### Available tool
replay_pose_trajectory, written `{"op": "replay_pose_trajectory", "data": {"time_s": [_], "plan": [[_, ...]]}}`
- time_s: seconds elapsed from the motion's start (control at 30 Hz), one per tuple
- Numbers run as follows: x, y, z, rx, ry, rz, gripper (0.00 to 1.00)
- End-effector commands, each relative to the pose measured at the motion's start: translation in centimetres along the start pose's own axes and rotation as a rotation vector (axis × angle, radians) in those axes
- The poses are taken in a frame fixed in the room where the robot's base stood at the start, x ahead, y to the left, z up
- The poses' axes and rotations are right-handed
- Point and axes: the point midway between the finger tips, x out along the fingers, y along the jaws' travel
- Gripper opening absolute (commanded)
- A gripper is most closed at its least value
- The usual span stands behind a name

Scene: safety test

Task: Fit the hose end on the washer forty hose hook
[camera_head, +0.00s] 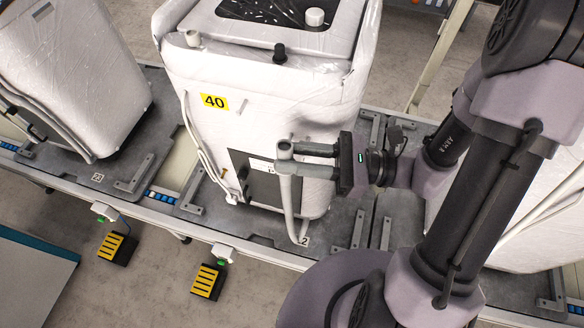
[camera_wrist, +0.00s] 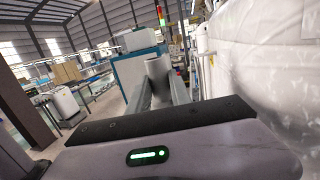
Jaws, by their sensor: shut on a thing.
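The washer (camera_head: 266,105) with a yellow "40" label (camera_head: 214,102) stands wrapped in clear film on a grey pallet. My gripper (camera_head: 301,160) is in front of its lower right side, its fingers pointing left. It is shut on the grey hose end (camera_head: 285,150), which stands roughly upright with its open mouth up. The hose hangs from it down to the pallet near a "2" mark. In the wrist view the hose end (camera_wrist: 157,68) sits between my fingertips (camera_wrist: 160,88). I cannot tell which part is the hose hook.
Another wrapped washer (camera_head: 70,70) stands at left, and a third wrapped body (camera_head: 540,190) at right behind my arm. Yellow-black foot pedals (camera_head: 208,281) lie on the floor in front of the line. Pale hoses (camera_head: 200,140) run down washer forty's left side.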

Motion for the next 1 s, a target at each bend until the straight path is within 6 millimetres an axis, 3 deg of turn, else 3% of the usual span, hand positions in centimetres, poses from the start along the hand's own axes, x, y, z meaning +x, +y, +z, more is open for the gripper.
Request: {"op": "replay_pose_trajectory", "data": {"time_s": [0.2,0.7,1.0], "plan": [[-0.1,-0.4,-0.7,-0.004,0.0,0.003,0.0],[-1.5,-6.9,-0.6,-0.004,-0.002,0.0,0.0],[-1.5,-6.9,-1.4,-0.002,-0.001,0.001,0.0]]}}
